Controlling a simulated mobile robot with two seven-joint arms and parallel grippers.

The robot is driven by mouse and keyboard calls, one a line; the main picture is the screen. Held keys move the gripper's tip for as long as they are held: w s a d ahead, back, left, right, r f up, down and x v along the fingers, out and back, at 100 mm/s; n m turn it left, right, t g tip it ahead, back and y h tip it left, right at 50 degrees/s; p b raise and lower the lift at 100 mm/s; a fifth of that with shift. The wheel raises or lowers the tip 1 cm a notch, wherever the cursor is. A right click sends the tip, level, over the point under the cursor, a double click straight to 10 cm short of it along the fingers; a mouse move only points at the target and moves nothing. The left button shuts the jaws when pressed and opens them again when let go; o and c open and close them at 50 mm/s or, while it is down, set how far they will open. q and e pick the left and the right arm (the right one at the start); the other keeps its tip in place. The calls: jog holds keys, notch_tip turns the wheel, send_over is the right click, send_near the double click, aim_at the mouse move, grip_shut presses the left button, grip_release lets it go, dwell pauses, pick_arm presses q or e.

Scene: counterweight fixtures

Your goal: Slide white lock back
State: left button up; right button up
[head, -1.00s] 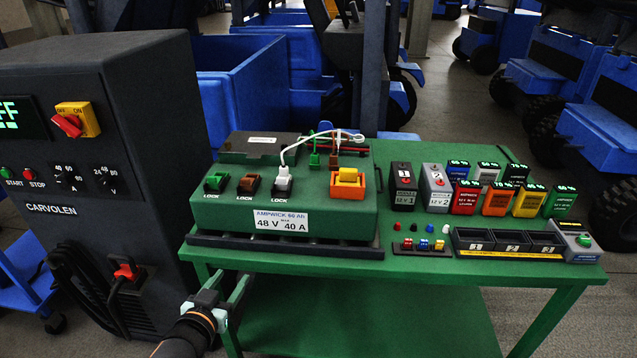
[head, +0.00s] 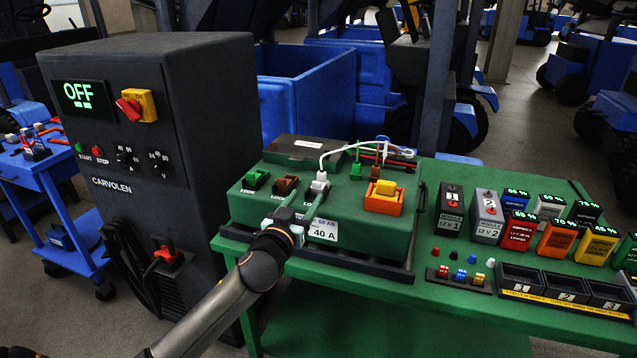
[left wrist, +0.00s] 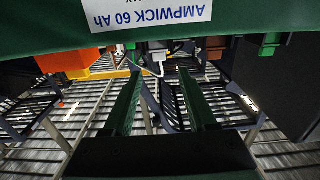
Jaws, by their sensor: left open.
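The white lock (head: 319,184) sits on top of the green AMPWICK battery box (head: 245,209), third from the left, with a white cable rising from it. My left gripper (head: 292,214) is at the front of the box, just below and nearer than the white lock, and covers part of the front label (head: 323,230) and a LOCK marking. The gripper is open with nothing seen between its fingers. In the left wrist view the two dark fingers (left wrist: 162,90) are spread apart, and the label (left wrist: 150,12) appears upside down above them. My right gripper is not in view.
The green lock (head: 255,179) and brown lock (head: 285,185) are left of the white one; an orange-and-yellow connector (head: 383,197) is right. A grey charger (head: 150,110) reading OFF stands left. Modules (head: 449,210) and trays (head: 520,278) fill the bench's right side.

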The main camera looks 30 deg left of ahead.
aim_at(316, 183)
pick_arm(q)
jog(key=x, duration=0.8)
jog(key=shift+d, duration=0.1)
grip_shut()
dwell(1.3)
